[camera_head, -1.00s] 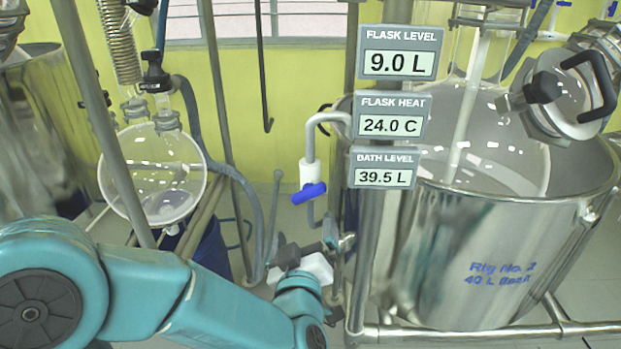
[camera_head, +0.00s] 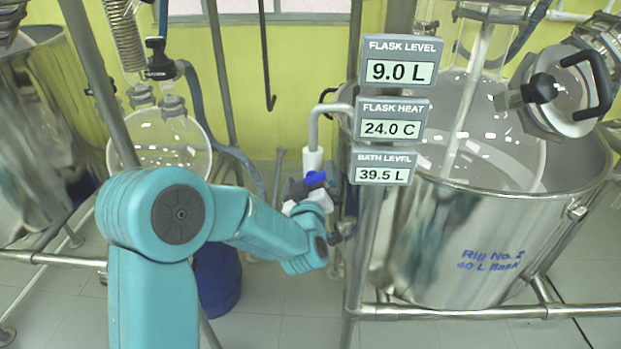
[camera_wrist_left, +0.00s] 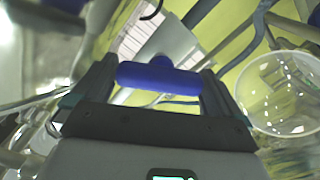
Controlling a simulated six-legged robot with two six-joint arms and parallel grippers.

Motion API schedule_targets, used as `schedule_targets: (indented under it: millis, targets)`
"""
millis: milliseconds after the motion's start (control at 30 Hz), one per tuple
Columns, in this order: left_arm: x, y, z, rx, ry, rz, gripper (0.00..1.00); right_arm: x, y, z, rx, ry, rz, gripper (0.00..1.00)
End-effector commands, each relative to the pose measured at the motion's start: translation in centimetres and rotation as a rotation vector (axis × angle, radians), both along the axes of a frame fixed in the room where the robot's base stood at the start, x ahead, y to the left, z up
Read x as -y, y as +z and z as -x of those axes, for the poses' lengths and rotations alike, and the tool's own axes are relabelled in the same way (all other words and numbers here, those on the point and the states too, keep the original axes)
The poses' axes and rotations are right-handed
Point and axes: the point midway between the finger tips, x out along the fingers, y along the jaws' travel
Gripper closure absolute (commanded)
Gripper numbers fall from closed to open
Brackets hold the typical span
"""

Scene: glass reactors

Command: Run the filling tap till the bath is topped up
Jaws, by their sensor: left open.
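The filling tap's blue handle (camera_head: 315,178) sits under a white valve body on a bent grey pipe (camera_head: 330,108), partly hidden by my left gripper (camera_head: 308,190). In the left wrist view the blue handle (camera_wrist_left: 160,77) lies crosswise between the two fingers of my open left gripper (camera_wrist_left: 158,86); I cannot tell whether they touch it. The steel bath (camera_head: 430,240) stands to the right with a glass flask inside. The bath level display (camera_head: 384,168) reads 39.5 L. My right gripper is out of view.
The flask level display (camera_head: 400,68) reads 9.0 L and the flask heat display (camera_head: 392,121) reads 24.0 C. A steel post (camera_head: 365,260) stands just right of the tap. A round glass flask (camera_head: 160,140) is at the left, with a blue container (camera_head: 218,275) below.

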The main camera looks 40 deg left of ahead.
Motion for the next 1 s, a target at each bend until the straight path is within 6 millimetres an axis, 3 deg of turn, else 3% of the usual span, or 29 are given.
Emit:
schedule_targets:
  millis: [33, 67, 100, 167, 533, 1000]
  targets:
    - [0.0, 0.0, 0.0, 0.000, 0.000, 0.000, 0.00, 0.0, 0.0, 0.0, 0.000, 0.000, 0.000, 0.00]
    - [0.0, 0.0, 0.0, 0.000, 0.000, 0.000, 0.06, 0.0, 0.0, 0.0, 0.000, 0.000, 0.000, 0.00]
    - [0.0, 0.0, 0.0, 0.000, 0.000, 0.000, 0.20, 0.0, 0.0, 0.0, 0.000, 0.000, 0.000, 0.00]
    - [0.0, 0.0, 0.0, 0.000, 0.000, 0.000, 0.36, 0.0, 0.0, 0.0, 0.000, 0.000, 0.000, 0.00]
    - [0.1, -0.1, 0.0, -0.031, 0.000, -0.051, 0.36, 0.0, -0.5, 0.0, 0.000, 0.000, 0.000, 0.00]
    - [0.2, -0.1, 0.0, -0.195, -0.001, -0.315, 0.36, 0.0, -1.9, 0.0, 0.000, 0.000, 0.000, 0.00]
